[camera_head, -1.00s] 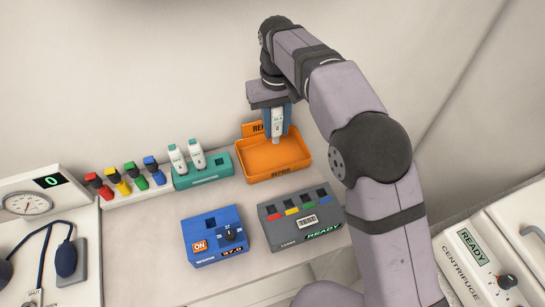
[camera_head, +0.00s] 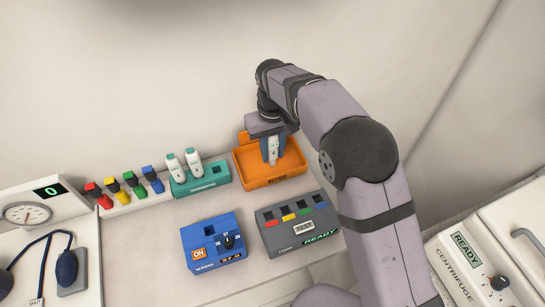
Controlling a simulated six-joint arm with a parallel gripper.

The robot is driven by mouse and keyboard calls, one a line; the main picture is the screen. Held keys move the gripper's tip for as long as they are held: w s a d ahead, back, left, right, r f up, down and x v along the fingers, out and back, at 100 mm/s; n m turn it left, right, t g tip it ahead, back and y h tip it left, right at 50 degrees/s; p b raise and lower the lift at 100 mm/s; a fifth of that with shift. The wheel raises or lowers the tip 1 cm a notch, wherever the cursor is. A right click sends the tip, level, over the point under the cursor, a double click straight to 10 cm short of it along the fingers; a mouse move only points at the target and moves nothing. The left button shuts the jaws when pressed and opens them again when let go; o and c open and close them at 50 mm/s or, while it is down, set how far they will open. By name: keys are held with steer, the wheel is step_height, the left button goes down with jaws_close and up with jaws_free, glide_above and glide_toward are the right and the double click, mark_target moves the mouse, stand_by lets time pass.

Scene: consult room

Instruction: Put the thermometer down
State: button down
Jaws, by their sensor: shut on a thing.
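A white thermometer (camera_head: 272,150) is held upright between the blue-grey fingers of my gripper (camera_head: 273,155). My gripper points down over the orange tray (camera_head: 273,183), with the thermometer's lower end inside the tray's outline. I cannot tell whether its tip touches the tray floor. Two similar white thermometers stand in the teal holder (camera_head: 217,185) to the left of the tray: one on the left (camera_head: 175,167) and one on the right (camera_head: 193,162). The holder's right slot looks empty.
A blue device with a dial (camera_head: 213,243) and a grey tester (camera_head: 300,226) stand in front of the tray. Several coloured-cap items (camera_head: 131,184) stand in a white rack at left. A centrifuge (camera_head: 490,262) is at the right. Bare table shows between the holder and the blue device.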

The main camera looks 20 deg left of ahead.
mark_target(272, 159)
steer(key=shift+f+p, duration=0.6)
steer(key=shift+f, duration=1.25)
steer(key=shift+f, duration=0.15)
steer(key=c, duration=1.4)
jaws_free()
step_height(272, 159, up, 12)
steer(key=shift+r+b, duration=0.2)
steer(key=shift+b, duration=1.05)
